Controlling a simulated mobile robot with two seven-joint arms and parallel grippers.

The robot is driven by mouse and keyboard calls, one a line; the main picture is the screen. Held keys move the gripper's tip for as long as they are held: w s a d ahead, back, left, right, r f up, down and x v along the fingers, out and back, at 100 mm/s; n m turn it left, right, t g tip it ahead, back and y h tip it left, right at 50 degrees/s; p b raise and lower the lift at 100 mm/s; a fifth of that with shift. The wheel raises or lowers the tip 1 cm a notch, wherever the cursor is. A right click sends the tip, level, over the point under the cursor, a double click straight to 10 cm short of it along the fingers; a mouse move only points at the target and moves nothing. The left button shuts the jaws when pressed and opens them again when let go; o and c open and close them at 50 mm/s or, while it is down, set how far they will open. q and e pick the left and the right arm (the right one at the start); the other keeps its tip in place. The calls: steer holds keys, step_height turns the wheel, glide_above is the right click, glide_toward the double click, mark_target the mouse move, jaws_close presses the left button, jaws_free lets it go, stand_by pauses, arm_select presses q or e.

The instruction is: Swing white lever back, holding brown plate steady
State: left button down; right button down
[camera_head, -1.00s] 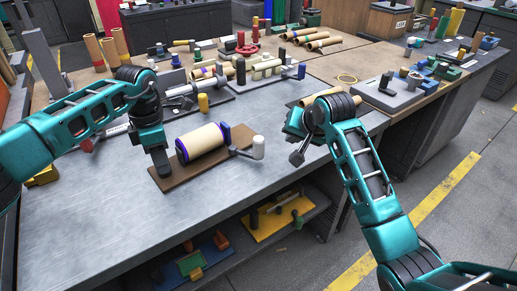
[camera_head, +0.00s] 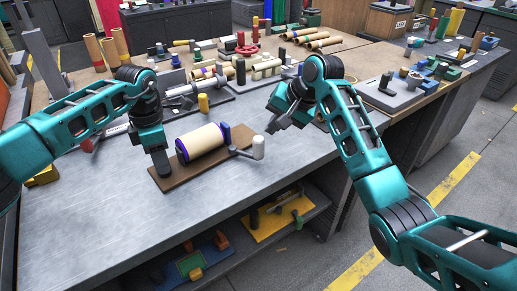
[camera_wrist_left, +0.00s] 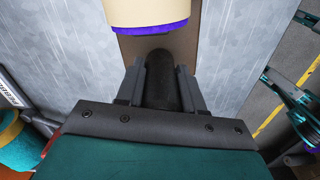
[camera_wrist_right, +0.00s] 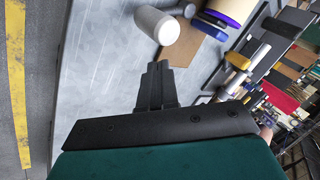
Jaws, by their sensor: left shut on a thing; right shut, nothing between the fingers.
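The brown plate (camera_head: 172,180) lies on the grey bench and carries a cream roll (camera_head: 202,141) with purple-blue ends. The white lever (camera_head: 258,147) is an upright white knob on a grey crank arm at the roll's right end. My left gripper (camera_head: 163,170) is shut on a black post (camera_wrist_left: 160,82) at the plate's left end; the fingers flank it in the left wrist view. My right gripper (camera_head: 272,127) is shut and empty, just beyond and right of the white knob. In the right wrist view, the closed fingertips (camera_wrist_right: 158,68) point toward the knob (camera_wrist_right: 157,26) with a small gap.
A dark grey block (camera_head: 388,95) stands to the right. The bench in front of the plate is clear. A lower shelf holds a yellow board (camera_head: 270,223).

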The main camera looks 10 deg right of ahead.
mark_target(261, 141)
arm_select(q)
steer(key=shift+f, duration=0.1)
arm_select(e)
steer(key=shift+f, duration=1.75)
stand_by(0.6)
arm_select(q)
steer(key=shift+s+d, duration=0.1)
steer(key=shift+d, duration=0.1)
arm_select(e)
steer(key=shift+s+a, duration=0.35)
steer(key=shift+a, duration=0.35)
steer(key=shift+s+a, duration=0.3)
steer(key=shift+a, duration=0.4)
steer(key=shift+s+a, duration=0.35)
steer(key=shift+a, duration=0.35)
arm_select(q)
steer(key=shift+a, duration=0.1)
arm_select(e)
steer(key=shift+s+a, duration=0.3)
steer(key=shift+a, duration=0.2)
steer(key=shift+s+a, duration=0.25)
steer(key=shift+a, duration=0.2)
steer(key=shift+d+r, duration=0.1)
steer(key=shift+d, duration=0.1)
